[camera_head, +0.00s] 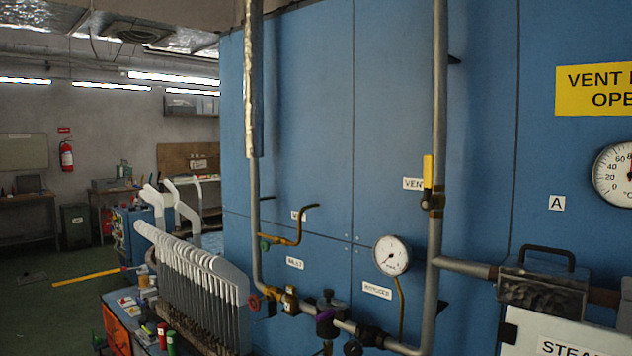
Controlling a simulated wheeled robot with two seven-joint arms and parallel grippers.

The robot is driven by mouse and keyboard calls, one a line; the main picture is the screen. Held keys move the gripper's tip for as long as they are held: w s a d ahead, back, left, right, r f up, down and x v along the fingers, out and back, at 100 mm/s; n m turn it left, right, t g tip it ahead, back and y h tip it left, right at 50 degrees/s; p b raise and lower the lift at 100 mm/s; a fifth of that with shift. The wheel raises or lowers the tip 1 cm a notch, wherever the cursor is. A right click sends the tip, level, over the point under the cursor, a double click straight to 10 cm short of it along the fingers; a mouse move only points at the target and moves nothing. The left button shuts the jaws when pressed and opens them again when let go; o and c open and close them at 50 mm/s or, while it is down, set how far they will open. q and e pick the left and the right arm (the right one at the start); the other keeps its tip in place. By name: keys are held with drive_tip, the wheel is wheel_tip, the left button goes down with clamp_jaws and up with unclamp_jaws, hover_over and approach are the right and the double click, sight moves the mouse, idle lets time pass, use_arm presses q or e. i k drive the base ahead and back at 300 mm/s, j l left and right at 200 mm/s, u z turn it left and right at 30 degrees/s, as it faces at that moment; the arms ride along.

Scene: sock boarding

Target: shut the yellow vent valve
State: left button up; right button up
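The yellow vent valve (428,172) is on the tall vertical grey pipe right of the middle. Its yellow lever stands upright, in line with the pipe, above a small dark brass body. A white label beginning "VENT" (412,184) is on the blue wall just left of it, its end hidden by the valve and pipe. A yellow sign (597,90) at the upper right reads "VENT" and "OPE", cut off by the picture edge. Neither of my grippers is in view.
A dial gauge (391,256) sits left of the pipe, low down. A dark handled box (541,290) and a white "STEAM" panel (563,335) stand at lower right. A rack of white sock forms (196,275) is at lower left. The wall around the lever looks clear.

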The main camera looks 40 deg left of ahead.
sight(427, 201)
drive_tip(key=u, duration=1)
